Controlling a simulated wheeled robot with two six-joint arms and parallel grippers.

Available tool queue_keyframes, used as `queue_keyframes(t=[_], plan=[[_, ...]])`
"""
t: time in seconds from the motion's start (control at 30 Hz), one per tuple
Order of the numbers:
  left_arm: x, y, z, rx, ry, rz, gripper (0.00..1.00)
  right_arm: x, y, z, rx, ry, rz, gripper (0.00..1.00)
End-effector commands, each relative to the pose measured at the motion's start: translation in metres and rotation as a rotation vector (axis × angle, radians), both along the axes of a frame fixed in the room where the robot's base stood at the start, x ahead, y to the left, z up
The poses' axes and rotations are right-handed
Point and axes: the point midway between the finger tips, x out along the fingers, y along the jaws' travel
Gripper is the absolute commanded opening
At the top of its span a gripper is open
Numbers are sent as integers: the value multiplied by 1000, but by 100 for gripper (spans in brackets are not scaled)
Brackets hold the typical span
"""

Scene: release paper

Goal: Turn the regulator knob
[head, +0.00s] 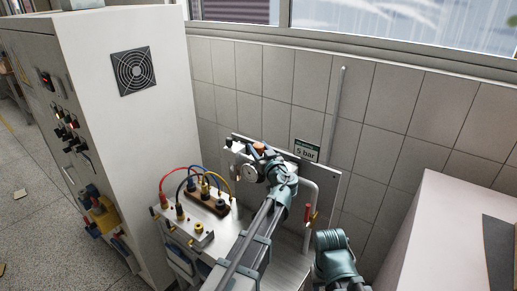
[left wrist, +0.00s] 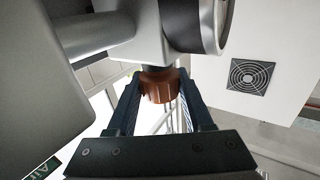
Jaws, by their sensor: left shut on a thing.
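The regulator knob is an orange-brown ribbed cap (left wrist: 160,88) under the regulator body in the left wrist view. In the head view it is a small orange spot (head: 259,146) beside the round white gauge (head: 249,173) on the wall panel. My left gripper (left wrist: 158,98) has its two dark fingers on either side of the knob, shut on it. In the head view my left gripper (head: 266,157) is at the regulator, partly hidden by its own wrist. The gauge (left wrist: 205,25) also shows at the top of the wrist view.
A green-and-white "5 bar" sign (head: 307,150) is on the panel right of the regulator. A pipe with a red-handled valve (head: 307,212) runs down there. A terminal box with coloured cables (head: 188,226) stands to the left, near a tall white cabinet (head: 140,130).

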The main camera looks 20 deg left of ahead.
Motion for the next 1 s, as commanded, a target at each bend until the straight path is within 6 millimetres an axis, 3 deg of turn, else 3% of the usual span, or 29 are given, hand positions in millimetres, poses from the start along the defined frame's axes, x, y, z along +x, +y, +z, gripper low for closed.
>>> queue_keyframes(t=[0.37, 1.0], plan=[[-3, 2, 0, 1, 0, -143, 0, 0, 0, 0, 0, 0, 0, 50], [0, 4, 0, 1, 0, -735, 0, 0, 0, 0, 0, 0, 0, 50]])
